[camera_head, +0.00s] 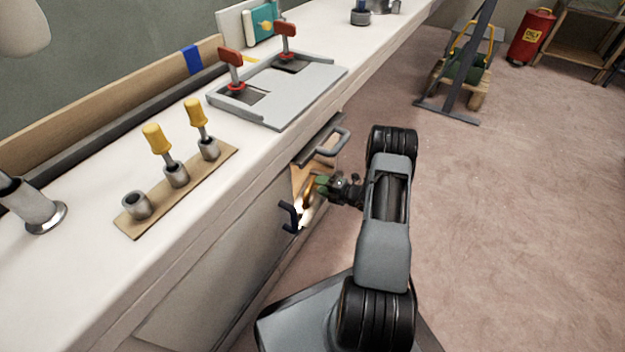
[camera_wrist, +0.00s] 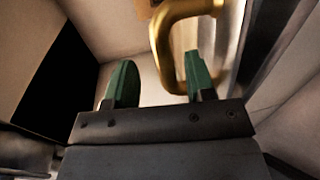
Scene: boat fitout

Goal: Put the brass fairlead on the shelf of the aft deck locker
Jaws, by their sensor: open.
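My gripper (camera_head: 322,186) is at the open front of a locker under the white counter, its green fingers pointing into the lit opening (camera_head: 300,176). In the wrist view the two green fingers of my gripper (camera_wrist: 160,82) stand apart, with nothing seen clamped between them. A curved, gold-coloured brass piece (camera_wrist: 157,38), which looks like the fairlead, is just beyond the fingertips. It bends behind the right finger, so part of it is hidden. I cannot tell whether it touches the finger or what it rests on. A brassy gleam shows beside the gripper in the head view.
A grey handle (camera_head: 335,139) and a dark handle (camera_head: 289,214) stick out near the opening. The counter bears a grey plate with red clamps (camera_head: 283,95) and yellow-handled tools (camera_head: 155,138).

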